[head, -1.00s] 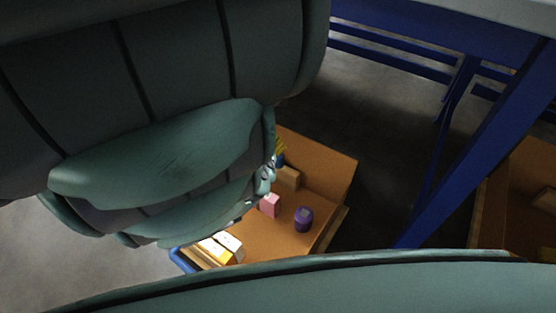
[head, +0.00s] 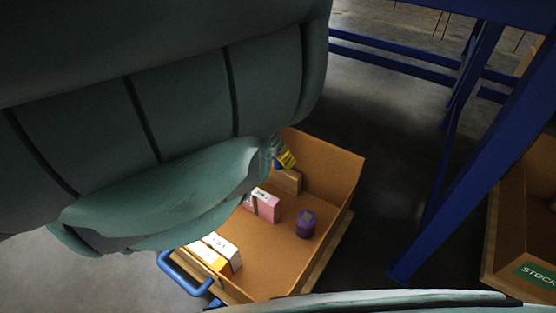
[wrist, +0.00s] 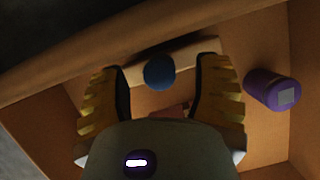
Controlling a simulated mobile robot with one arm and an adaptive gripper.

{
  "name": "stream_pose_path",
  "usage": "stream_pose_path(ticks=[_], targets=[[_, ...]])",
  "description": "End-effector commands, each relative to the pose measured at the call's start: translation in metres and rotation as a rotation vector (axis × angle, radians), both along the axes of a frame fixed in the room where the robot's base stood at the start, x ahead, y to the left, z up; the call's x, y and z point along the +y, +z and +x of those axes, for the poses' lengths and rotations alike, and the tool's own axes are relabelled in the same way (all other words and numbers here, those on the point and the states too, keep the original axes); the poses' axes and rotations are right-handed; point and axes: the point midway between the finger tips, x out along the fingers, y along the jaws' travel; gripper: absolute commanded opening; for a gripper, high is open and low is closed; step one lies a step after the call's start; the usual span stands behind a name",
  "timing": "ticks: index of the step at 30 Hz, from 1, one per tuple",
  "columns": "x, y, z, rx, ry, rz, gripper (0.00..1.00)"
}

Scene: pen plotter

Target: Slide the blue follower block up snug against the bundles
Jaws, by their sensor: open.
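A tan block (head: 287,181) with a blue round knob (wrist: 159,71) on it stands in the orange-brown box; I see no block that is blue all over. My gripper (wrist: 160,85) is open, its yellow ribbed fingers to either side of the knob, apart from it. In the head view one yellow fingertip (head: 287,159) shows above the block; my arm hides the rest. The likely bundles are a pink pack (head: 268,207) near the middle of the box and white and yellow packs (head: 222,252) at its near left end. A gap separates block and pink pack.
A purple canister (head: 305,223) stands right of the pink pack. The box (head: 335,158) has raised walls and a blue handle (head: 178,276). Blue frame legs (head: 425,190) and another box (head: 520,235) with a green label are to the right.

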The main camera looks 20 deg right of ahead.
Motion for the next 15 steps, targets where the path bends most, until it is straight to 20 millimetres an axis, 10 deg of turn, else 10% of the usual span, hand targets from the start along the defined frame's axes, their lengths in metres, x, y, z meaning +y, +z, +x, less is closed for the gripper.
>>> stream_pose_path(ticks=[8, 15], targets=[[-0.0003, 0.0, 0.0001, 0.0, 0.0, 0.0, 0.67], [-0.0003, -0.0001, -0.0001, 0.0, 0.0, 0.0, 0.42]])
